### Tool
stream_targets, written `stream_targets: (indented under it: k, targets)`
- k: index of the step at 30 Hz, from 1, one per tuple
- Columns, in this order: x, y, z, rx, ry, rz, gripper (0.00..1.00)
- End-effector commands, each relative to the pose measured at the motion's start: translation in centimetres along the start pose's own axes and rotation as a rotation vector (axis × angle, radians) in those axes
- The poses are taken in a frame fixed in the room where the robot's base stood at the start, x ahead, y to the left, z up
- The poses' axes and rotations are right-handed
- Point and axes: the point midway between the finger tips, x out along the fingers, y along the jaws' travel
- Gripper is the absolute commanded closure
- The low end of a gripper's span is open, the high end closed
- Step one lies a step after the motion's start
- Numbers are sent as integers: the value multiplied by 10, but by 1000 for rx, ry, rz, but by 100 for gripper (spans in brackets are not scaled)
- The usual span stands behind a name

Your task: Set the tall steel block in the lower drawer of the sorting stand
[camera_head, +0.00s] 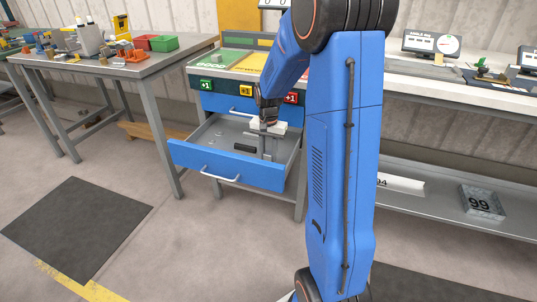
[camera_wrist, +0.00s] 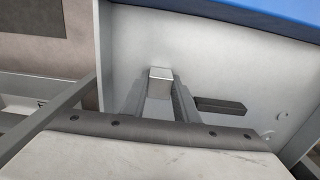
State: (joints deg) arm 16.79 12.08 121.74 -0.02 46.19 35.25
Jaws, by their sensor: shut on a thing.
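The lower drawer (camera_head: 228,166) of the sorting stand is pulled open, with a blue front and a grey inside. My gripper (camera_head: 267,152) points down into it near its right side. In the wrist view my gripper (camera_wrist: 160,88) is shut on the tall steel block (camera_wrist: 160,73), whose pale end shows between the two fingers. Much of the block is hidden by the fingers. I cannot tell whether its bottom touches the drawer floor. A dark bar (camera_head: 245,149) lies on the drawer floor close by; it also shows in the wrist view (camera_wrist: 221,106).
The upper blue drawer (camera_head: 222,103) is shut above the open one. Small round pieces (camera_wrist: 280,115) lie on the drawer floor. A workbench with red and green bins (camera_head: 164,43) stands at left.

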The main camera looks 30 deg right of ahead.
Motion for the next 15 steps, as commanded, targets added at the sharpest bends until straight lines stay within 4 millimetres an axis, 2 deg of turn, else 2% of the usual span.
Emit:
stream_targets:
  k: [7,8,10,15]
  targets:
    - [2,0,0,0,0,0,100]
    - [3,0,0,0,0,0,71]
    - [2,0,0,0,0,0,54]
    - [2,0,0,0,0,0,54]
